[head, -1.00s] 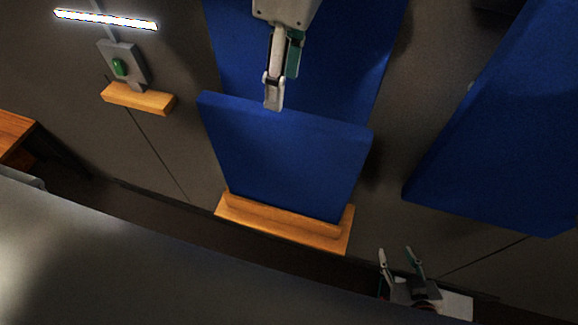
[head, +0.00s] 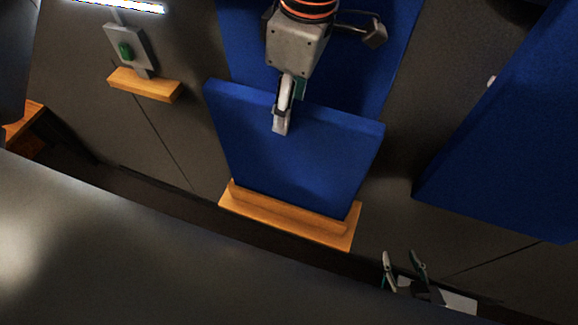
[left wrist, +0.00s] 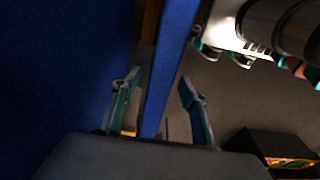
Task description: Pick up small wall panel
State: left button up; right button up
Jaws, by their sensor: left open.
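The small wall panel (head: 290,155) is a blue slab standing upright and leaning back slightly on a wooden ledge (head: 290,220) in the head view. My left gripper (head: 286,108) reaches down from the top, at the panel's upper edge. One finger is in front of the panel; the other is partly hidden behind that edge. In the left wrist view the open fingers (left wrist: 158,80) stand either side of the panel's narrow blue edge (left wrist: 165,70), with gaps visible. My right gripper (head: 404,272) is low at the right in the head view, open and empty, away from the panel.
A larger blue panel (head: 395,50) stands close behind the small one. Another blue panel (head: 510,150) is at the right. A grey box with a green button (head: 125,50) sits above a small wooden ledge (head: 145,85) at the left. A grey surface (head: 120,250) fills the lower left.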

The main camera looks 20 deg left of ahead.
pick_arm(q)
jog(key=shift+f, duration=0.2)
dwell(0.6)
grip_shut()
